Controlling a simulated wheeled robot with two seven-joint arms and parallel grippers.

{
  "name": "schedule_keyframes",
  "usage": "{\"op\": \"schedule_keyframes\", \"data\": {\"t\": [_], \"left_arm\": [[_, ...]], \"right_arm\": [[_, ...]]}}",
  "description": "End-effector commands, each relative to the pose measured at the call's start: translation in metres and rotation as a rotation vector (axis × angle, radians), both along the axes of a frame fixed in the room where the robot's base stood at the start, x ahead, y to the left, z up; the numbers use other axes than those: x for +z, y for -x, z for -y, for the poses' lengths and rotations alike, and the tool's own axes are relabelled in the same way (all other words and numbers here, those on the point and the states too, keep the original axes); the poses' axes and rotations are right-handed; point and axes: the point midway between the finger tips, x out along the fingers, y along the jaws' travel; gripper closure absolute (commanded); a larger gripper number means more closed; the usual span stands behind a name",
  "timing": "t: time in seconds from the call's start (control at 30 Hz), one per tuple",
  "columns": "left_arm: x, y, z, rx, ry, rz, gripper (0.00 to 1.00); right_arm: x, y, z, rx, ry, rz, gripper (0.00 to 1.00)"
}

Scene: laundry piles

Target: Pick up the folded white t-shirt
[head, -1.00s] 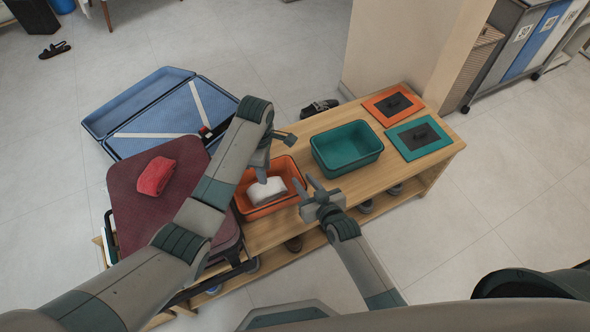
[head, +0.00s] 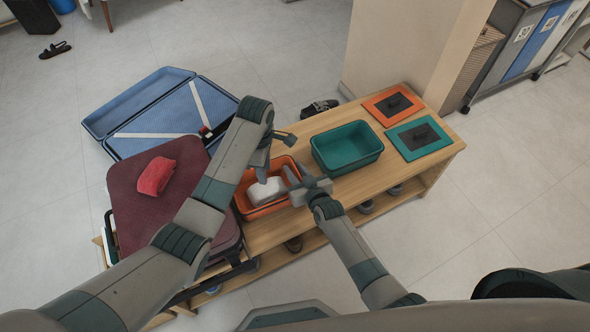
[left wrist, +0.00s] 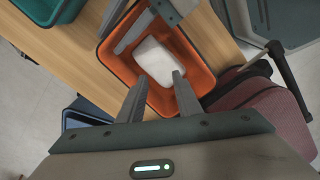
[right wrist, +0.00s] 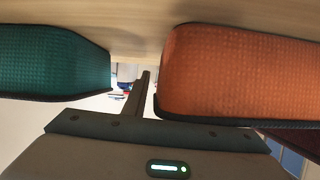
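The folded white t-shirt (head: 265,191) lies inside the orange bin (head: 291,163). In the left wrist view the t-shirt (left wrist: 160,60) is a small rounded bundle near the bin's middle. My left gripper (left wrist: 159,92) is open and empty over the bin, its fingertips at the near side of the t-shirt and apart from each other. My right gripper (head: 294,174) is at the bin's right rim. In the right wrist view one finger shows between the orange bin (right wrist: 235,75) and the teal bin; the other is hidden by the orange bin. Whether it touches the wall I cannot tell.
The teal bin (head: 345,132) stands empty to the right on the wooden bench (head: 432,169). Orange and teal framed panels lie at the bench's far end. A dark red suitcase (head: 130,213) with a red folded cloth (head: 155,176) is at left, before an open blue suitcase (head: 170,127).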

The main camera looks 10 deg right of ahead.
Motion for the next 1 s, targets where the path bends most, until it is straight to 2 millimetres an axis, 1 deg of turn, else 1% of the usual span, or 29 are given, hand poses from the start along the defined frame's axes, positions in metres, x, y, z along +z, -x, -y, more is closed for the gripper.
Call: {"op": "schedule_keyframes", "data": {"t": [0.03,0.1,0.2,0.23,0.27,0.3,0.37,0.53,0.67,0.9,1.0], "left_arm": [[0.0,0.0,0.0,0.0,0.0,0.0,0.69],[0.0,0.0,0.0,0.0,0.0,0.0,0.69],[0.0,0.0,0.0,0.0,0.0,0.0,0.69],[0.0,0.0,0.0,0.0,0.0,0.0,0.64],[0.0,0.0,0.0,0.001,0.0,0.0,0.57],[0.0,0.0,0.0,0.003,0.002,0.0,0.47],[0.0,0.001,0.0,0.013,0.011,-0.001,0.34],[0.001,0.004,-0.002,0.102,0.081,-0.001,0.34],[0.004,0.008,-0.009,0.235,0.174,-0.002,0.34],[0.011,0.013,-0.038,0.516,0.337,-0.002,0.34],[0.013,0.014,-0.049,0.595,0.377,-0.003,0.34]], "right_arm": [[0.0,0.0,0.0,0.0,0.0,0.0,0.87],[0.0,0.0,0.0,0.0,0.0,0.0,1.0],[0.0,0.0,0.0,0.0,0.0,0.0,1.0],[0.0,0.0,0.0,0.0,0.0,0.0,1.0],[0.0,0.0,0.0,0.0,0.0,0.0,1.0],[0.0,0.0,0.0,0.0,0.0,0.0,1.0],[0.0,0.0,0.0,0.0,0.0,0.0,1.0],[0.0,0.0,0.0,0.0,0.0,0.0,1.0],[0.0,0.0,0.0,0.0,0.0,0.0,1.0],[0.0,0.0,0.0,0.0,0.0,-0.001,1.0],[0.0,0.0,0.0,0.0,0.0,-0.001,1.0]]}}
